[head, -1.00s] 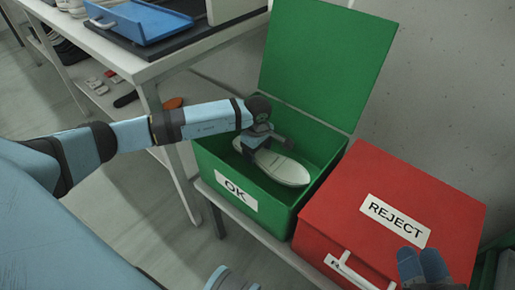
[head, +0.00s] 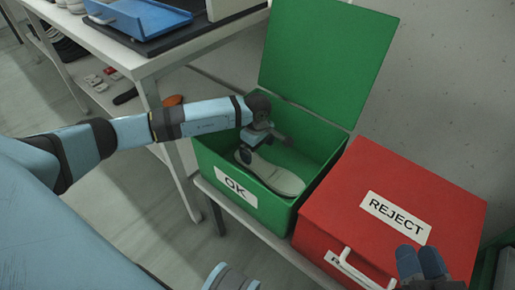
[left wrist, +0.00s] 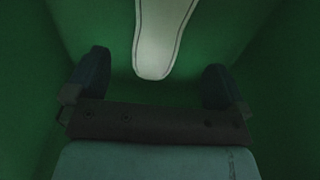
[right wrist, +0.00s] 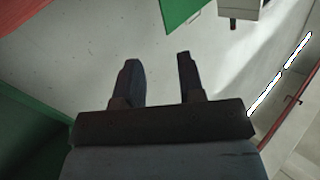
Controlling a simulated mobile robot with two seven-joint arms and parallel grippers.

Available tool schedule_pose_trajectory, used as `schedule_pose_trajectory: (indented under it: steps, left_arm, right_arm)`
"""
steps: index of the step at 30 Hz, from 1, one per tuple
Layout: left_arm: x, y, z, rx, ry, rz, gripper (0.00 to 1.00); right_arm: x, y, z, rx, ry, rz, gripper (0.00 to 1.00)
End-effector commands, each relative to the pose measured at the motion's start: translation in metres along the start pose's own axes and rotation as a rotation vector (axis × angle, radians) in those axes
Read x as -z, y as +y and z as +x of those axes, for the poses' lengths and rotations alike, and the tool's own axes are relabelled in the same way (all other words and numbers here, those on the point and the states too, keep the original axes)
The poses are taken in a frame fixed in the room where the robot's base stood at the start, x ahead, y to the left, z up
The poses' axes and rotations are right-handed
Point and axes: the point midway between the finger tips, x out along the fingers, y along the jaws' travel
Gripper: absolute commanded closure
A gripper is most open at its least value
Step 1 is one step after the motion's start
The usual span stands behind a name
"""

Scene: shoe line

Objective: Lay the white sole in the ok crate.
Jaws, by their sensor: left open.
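The white sole (head: 277,178) lies inside the open green ok crate (head: 222,166), its wide end toward the crate's front right. In the left wrist view the sole's narrow end (left wrist: 154,55) shows between and beyond the fingers, apart from them. My left gripper (head: 262,140) is inside the crate above the sole's narrow end. In the left wrist view its two fingers (left wrist: 151,80) are wide apart with nothing between them. My right gripper (head: 422,262) is over the front right of the red reject crate. In the right wrist view its fingers (right wrist: 158,72) are apart and empty.
The ok crate's green lid (head: 328,55) stands open at the back. The red reject crate (head: 335,190) is closed, with a white handle (head: 358,268) in front. A table with a blue tray (head: 140,20) stands at upper left, with a shelf below.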

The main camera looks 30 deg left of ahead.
Motion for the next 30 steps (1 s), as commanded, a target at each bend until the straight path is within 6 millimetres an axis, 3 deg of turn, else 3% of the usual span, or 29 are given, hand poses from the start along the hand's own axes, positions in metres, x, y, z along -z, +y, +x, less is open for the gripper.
schedule_pose_trajectory:
  steps: [15,21,30]
  left_arm:
    - [0.001,0.001,-0.11,-0.004,0.001,0.001,0.0]
    - [0.0,0.0,-0.13,-0.002,0.001,0.0,0.0]
    - [0.0,0.0,-0.133,-0.002,0.0,0.0,0.0]
  right_arm:
    - [0.053,-0.009,-0.005,-0.015,0.172,-0.005,0.64]
    - [0.061,-0.01,-0.007,-0.016,0.204,-0.008,0.64]
    - [0.061,-0.01,-0.007,-0.017,0.21,-0.008,0.64]
